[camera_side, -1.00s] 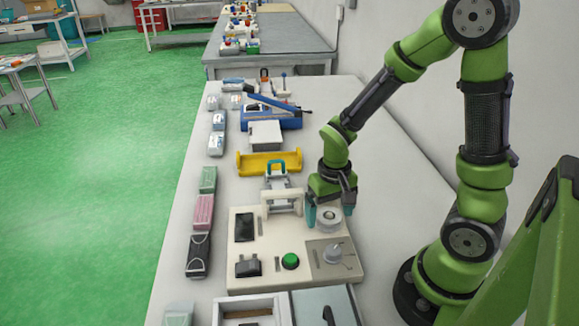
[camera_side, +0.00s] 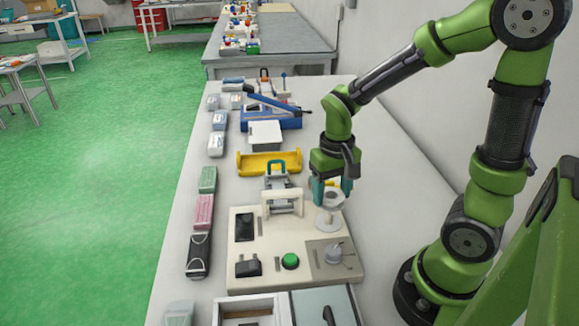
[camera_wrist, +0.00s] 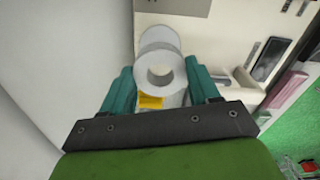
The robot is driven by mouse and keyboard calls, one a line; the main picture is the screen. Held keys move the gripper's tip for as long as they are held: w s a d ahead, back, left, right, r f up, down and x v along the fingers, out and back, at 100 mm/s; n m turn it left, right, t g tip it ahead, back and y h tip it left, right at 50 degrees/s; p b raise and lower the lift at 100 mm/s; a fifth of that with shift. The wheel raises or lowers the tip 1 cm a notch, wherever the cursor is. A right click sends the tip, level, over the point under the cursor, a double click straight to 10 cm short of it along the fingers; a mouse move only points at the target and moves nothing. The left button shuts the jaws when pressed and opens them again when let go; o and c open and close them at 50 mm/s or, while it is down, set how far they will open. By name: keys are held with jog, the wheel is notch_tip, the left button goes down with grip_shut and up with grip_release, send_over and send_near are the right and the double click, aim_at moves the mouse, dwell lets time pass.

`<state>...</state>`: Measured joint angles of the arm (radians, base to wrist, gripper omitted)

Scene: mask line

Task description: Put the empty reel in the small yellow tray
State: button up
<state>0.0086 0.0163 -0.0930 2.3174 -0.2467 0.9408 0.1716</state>
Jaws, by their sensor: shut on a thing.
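My gripper (camera_side: 332,190) points down above the back right of the cream machine (camera_side: 243,278). It is shut on the pale grey-white reel (camera_side: 334,201). In the wrist view the reel (camera_wrist: 178,74) shows as a ring with an open centre between the teal fingers (camera_wrist: 161,88). A white round part (camera_side: 327,222) stands on the machine just below the reel; I cannot tell whether they touch. The small yellow tray (camera_side: 268,169) lies behind the machine, to the left of my gripper, and looks empty.
A white block (camera_side: 265,133) and a blue lever device (camera_side: 290,122) lie beyond the tray. Pink (camera_side: 203,211) and green (camera_side: 208,180) items line the left edge. The bench right of the machine is clear.

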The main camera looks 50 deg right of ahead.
notch_tip(320, 180, up, 9)
dwell(0.6)
jog(key=w+d, duration=0.3)
jog(key=w, duration=0.5)
jog(key=w+d, duration=0.2)
jog(key=w, duration=0.6)
jog(key=w+d+f, duration=0.7)
jog(key=w+f, duration=0.2)
jog(key=w, duration=0.4)
jog(key=shift+s+a+f, duration=0.1)
jog(key=shift+f, duration=3.25)
jog(key=shift+f, duration=0.25)
jog(key=o, duration=1.1)
